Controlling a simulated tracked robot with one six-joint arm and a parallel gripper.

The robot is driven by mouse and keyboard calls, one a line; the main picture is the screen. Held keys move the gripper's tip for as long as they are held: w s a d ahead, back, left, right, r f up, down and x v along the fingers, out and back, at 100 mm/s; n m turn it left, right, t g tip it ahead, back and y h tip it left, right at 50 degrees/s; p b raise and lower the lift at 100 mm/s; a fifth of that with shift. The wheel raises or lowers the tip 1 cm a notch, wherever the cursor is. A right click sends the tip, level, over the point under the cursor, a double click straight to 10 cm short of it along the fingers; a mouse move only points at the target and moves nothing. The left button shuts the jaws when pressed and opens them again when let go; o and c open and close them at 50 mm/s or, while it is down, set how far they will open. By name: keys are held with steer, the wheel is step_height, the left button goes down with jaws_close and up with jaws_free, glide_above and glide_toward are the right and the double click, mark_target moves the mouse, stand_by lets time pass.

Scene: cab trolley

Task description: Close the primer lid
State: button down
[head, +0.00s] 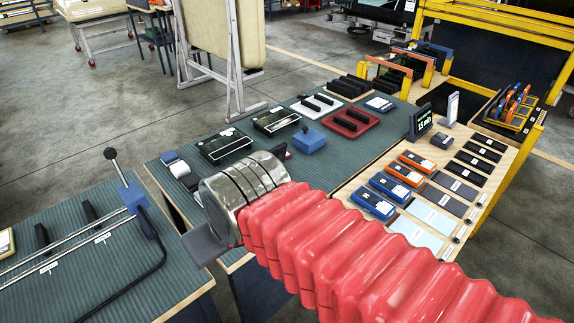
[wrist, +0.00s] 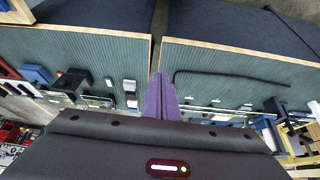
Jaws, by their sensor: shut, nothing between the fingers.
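I cannot make out for certain which item is the primer or its lid. Small blue and white blocks (head: 179,169) stand at the left edge of the far green-topped bench, just behind my gripper; white blocks (wrist: 130,86) also show in the wrist view. A blue box (head: 310,140) sits farther along that bench, and a blue box (wrist: 37,75) shows at the left in the wrist view. My gripper (head: 205,244) is shut and empty, above the gap between the two benches. Its purple fingers (wrist: 160,82) are together in the wrist view. My arm hides part of the bench.
The near bench (head: 75,275) carries long metal rods and a bent black bar (head: 130,285). Glass-topped black trays (head: 226,145) and a red tray (head: 350,123) stand on the far bench. A wooden board (head: 420,205) at right holds blue and orange devices.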

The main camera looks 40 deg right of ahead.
steer(key=w+f+m+g+y, duration=0.3)
steer(key=f+m+g+y, duration=0.1)
steer(key=f+m+y, duration=0.3)
steer(key=w+d+f+m+t+y, duration=0.2)
steer(key=w+d+m+t+y, duration=0.25)
steer(key=w+d+m, duration=0.55)
steer(key=s+d+f+m+t+h, duration=0.1)
steer(key=d+f+m+t+h, duration=0.2)
steer(key=d+m, duration=0.3)
steer(key=d+f+m+t+h, duration=0.3)
steer(key=d+m+t, duration=0.3)
steer(key=d, duration=0.7)
steer(key=s+d+f+m+t+h, duration=0.1)
steer(key=d+f+m+t+h, duration=0.3)
steer(key=d, duration=0.5)
steer(key=shift+s+d+m, duration=0.35)
steer(key=shift+m, duration=0.75)
steer(key=shift+w+h, duration=0.1)
steer(key=shift+h, duration=0.15)
